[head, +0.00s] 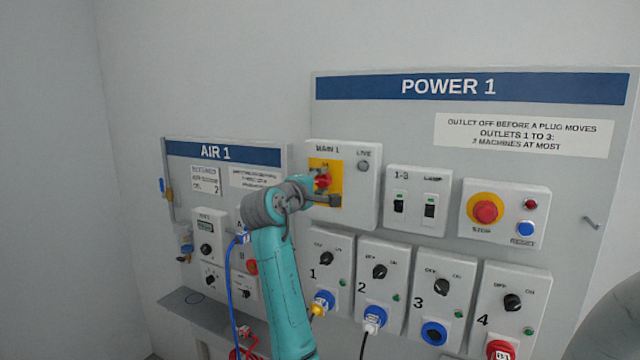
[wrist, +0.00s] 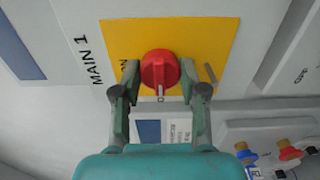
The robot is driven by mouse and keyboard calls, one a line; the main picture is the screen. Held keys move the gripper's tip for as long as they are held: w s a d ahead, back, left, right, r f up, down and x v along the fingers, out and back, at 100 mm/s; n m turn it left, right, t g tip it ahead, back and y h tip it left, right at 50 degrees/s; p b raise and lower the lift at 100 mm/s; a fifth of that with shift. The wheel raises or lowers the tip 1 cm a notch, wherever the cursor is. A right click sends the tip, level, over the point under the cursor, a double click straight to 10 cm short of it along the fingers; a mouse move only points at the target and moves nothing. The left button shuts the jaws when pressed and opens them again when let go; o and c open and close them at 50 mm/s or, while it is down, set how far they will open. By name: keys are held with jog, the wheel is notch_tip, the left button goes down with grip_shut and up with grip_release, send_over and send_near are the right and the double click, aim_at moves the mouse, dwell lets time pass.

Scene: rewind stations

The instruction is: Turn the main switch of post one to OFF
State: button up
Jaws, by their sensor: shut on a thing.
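The main switch is a red rotary knob (head: 323,181) on a yellow plate (head: 337,164), on the grey box marked MAIN 1 (head: 362,205) at the left of the POWER 1 panel. In the wrist view the red knob (wrist: 158,70) stands on the yellow plate (wrist: 215,35), with part of its lettering hidden. My gripper (wrist: 160,88) reaches the plate with one finger on each side of the knob and is shut on it. In the head view my gripper (head: 322,190) covers part of the knob and plate. I cannot tell the knob's exact setting.
The LIVE lamp (head: 363,165) on the box looks grey. To the right are the 1-3 and LAMP switches (head: 415,207) and a red STOP button (head: 485,211). Below are several outlet boxes with knobs and plugs. The AIR 1 panel (head: 215,152) is on the left.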

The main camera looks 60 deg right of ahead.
jog(key=o, duration=1.1)
jog(key=shift+f, duration=0.1)
jog(key=shift+o, duration=0.2)
jog(key=shift+a, duration=0.15)
jog(key=a, duration=0.7)
jog(key=shift+s+a, duration=0.35)
jog(key=shift+a, duration=0.05)
